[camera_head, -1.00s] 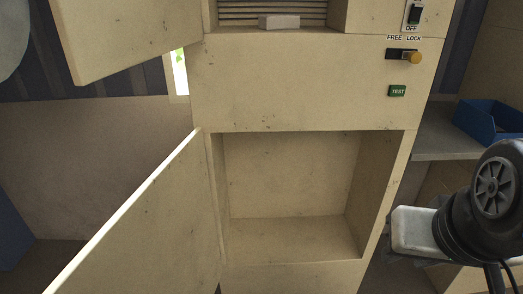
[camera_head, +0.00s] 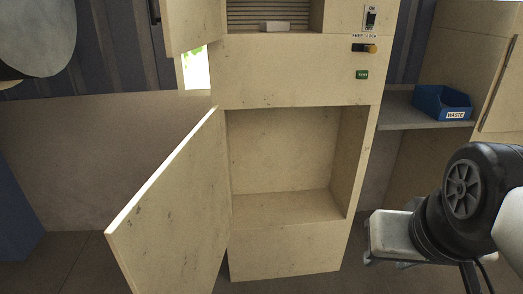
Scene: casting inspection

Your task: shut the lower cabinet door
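The lower cabinet door (camera_head: 175,205) stands wide open. It is hinged at the left edge of the lower opening and swings out toward me and to the left. The lower compartment (camera_head: 280,155) behind it looks empty. The tan cabinet (camera_head: 285,75) stands upright in the middle of the view. My arm shows at the right edge, well to the right of the door and apart from it. My gripper's fingers are not in view.
The upper door (camera_head: 192,25) is also open, at the upper left. A white block (camera_head: 277,27) lies in the upper compartment. A blue WASTE bin (camera_head: 443,103) sits on a shelf at right.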

